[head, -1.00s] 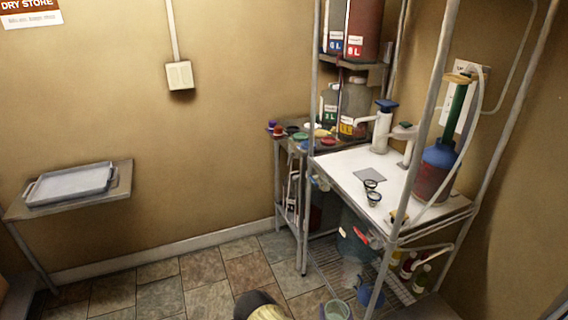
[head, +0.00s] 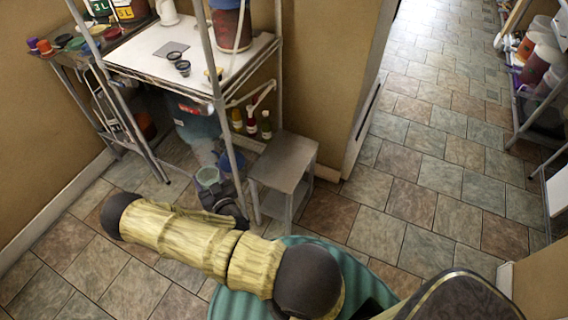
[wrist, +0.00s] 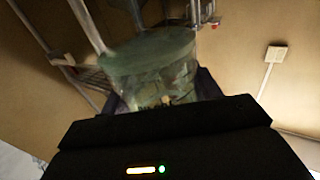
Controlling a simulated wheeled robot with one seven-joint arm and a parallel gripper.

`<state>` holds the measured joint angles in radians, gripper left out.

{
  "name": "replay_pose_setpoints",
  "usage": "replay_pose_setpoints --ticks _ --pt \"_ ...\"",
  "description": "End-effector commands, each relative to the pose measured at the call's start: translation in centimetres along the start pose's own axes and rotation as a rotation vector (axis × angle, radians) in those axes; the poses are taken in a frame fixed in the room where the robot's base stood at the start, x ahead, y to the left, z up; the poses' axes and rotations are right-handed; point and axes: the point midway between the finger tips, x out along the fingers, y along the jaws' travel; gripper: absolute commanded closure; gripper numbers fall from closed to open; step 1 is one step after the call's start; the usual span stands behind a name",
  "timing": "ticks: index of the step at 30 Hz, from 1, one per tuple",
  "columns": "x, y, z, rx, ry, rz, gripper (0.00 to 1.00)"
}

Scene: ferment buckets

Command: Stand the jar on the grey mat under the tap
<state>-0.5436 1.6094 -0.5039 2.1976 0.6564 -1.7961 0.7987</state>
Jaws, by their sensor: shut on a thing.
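The jar (wrist: 155,70) is clear and greenish. It fills the middle of the wrist view, between the two dark fingers of my gripper (wrist: 160,95), which is shut on it. In the head view the jar (head: 208,177) shows low in front of the shelf unit, just beyond my dark gripper (head: 222,203). A small grey square mat (head: 171,48) lies on the white worktop, higher than the jar and apart from it. A red tap (head: 190,108) shows on a bluish bucket under the worktop. I cannot tell which tap belongs to the mat.
A grey stool (head: 285,165) and several bottles (head: 252,122) are to the right. The tiled floor beyond is open.

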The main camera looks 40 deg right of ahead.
Motion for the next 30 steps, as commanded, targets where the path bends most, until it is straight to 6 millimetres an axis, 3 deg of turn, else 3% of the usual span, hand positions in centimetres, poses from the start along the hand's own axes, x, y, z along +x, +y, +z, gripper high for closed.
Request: replay_pose_setpoints --ticks 1,15,30 --pt "0.6 0.7 1.3 0.003 0.006 0.024 0.69" --pt "5.1 7.0 4.9 0.0 0.015 0.218 0.69" --pt "7.9 14.9 7.9 -0.003 0.012 0.408 0.69"
